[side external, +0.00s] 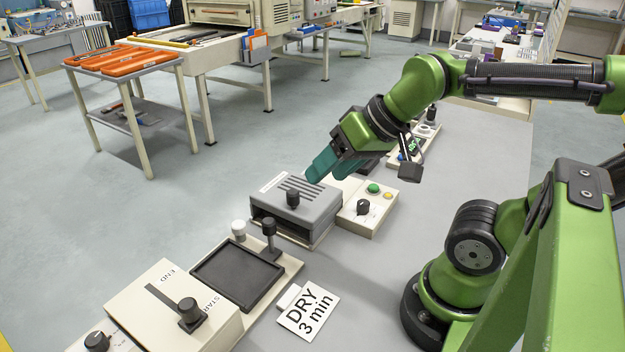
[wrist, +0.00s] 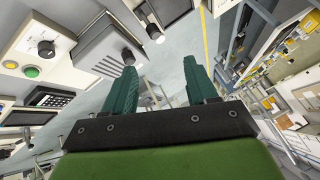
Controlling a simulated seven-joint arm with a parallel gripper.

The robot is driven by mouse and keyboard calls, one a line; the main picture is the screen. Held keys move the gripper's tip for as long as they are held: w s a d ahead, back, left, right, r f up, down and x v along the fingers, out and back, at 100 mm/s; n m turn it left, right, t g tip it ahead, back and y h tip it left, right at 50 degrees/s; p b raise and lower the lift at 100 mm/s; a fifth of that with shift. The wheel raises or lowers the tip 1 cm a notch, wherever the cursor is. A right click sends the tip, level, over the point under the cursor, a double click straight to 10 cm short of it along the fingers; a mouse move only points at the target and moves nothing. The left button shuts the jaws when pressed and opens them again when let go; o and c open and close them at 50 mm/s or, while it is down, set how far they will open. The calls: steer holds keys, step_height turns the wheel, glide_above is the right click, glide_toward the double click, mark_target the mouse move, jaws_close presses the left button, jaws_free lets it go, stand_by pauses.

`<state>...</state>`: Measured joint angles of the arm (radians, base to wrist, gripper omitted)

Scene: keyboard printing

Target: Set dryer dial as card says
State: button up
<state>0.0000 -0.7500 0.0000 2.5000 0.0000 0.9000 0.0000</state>
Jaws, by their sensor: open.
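A white card (side external: 308,311) reading "DRY 3 min" stands on the bench in front of the machines. A beige control box (side external: 352,221) carries a black dial (side external: 363,207), a green button and a yellow button. The dial (wrist: 46,48) also shows at upper left in the wrist view; its setting is too small to read. Beside it is a grey slotted box (side external: 318,213) with a black knob (side external: 293,198) on top. My gripper (side external: 319,172) has teal fingers, open and empty, above and behind the grey box. In the wrist view my gripper (wrist: 160,68) points away from the dial.
Left of the grey box are a dark framed screen (side external: 237,275) with a white knob and a black handle, then a beige START/END unit (side external: 150,300). Another black knob (side external: 97,341) is at the lower left.

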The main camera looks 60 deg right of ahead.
steer(key=m+g+h, duration=0.2)
steer(key=m+g, duration=0.5)
steer(key=m, duration=1)
glide_above(364, 202)
step_height(364, 202, down, 4)
step_height(364, 202, down, 16)
steer(key=shift+f, duration=0.1)
steer(key=c, duration=1)
